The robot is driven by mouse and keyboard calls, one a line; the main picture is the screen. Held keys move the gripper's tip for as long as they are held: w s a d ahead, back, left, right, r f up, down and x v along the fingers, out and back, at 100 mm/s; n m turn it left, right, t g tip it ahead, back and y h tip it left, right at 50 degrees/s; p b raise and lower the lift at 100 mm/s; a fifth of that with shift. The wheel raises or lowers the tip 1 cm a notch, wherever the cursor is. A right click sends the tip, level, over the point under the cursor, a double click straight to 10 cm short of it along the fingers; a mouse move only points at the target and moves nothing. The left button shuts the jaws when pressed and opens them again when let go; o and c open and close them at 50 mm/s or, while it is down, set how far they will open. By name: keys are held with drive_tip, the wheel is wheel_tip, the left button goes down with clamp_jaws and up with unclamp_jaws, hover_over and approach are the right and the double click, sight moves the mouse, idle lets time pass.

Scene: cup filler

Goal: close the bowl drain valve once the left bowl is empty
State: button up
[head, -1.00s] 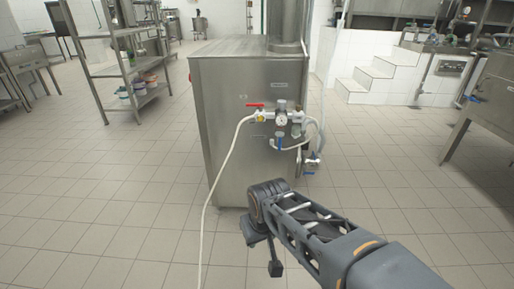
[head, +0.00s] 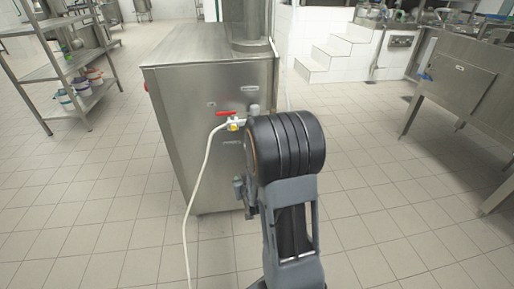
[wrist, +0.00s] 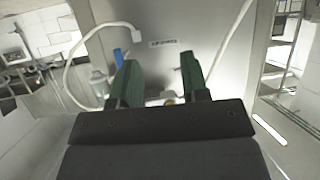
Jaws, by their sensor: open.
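A steel cabinet (head: 185,110) carries a valve with a red lever handle (head: 226,113), which lies roughly level, and a white hose (head: 195,185) hangs from that valve. My dark arm hides the fittings to the right of it. In the wrist view a blue lever handle (wrist: 118,58) shows just left of my gripper (wrist: 160,60). The two dark green fingers are apart, with nothing seen held between them, and point toward the cabinet face with its small label (wrist: 164,42). I cannot tell which handle is the bowl drain valve. No bowl can be made out.
A steel sink unit (head: 455,85) stands at the right and white tiled steps (head: 320,60) rise behind. The tiled floor (head: 390,200) is clear.

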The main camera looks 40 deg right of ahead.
drive_tip(key=s+d+r+m+t+h+p, duration=0.1)
drive_tip(key=s+d+m+t+h+p, duration=0.1)
drive_tip(key=s+d+t+h+p, duration=0.3)
drive_tip(key=w+d+g+y+b, duration=0.1)
drive_tip(key=w+d+b, duration=0.2)
drive_tip(key=w, duration=1)
drive_tip(key=d, duration=0.3)
drive_tip(key=shift+d+b, duration=0.25)
drive_tip(key=shift+b, duration=0.1)
drive_tip(key=shift+w, duration=0.1)
drive_tip(key=shift+c, duration=0.2)
clamp_jaws()
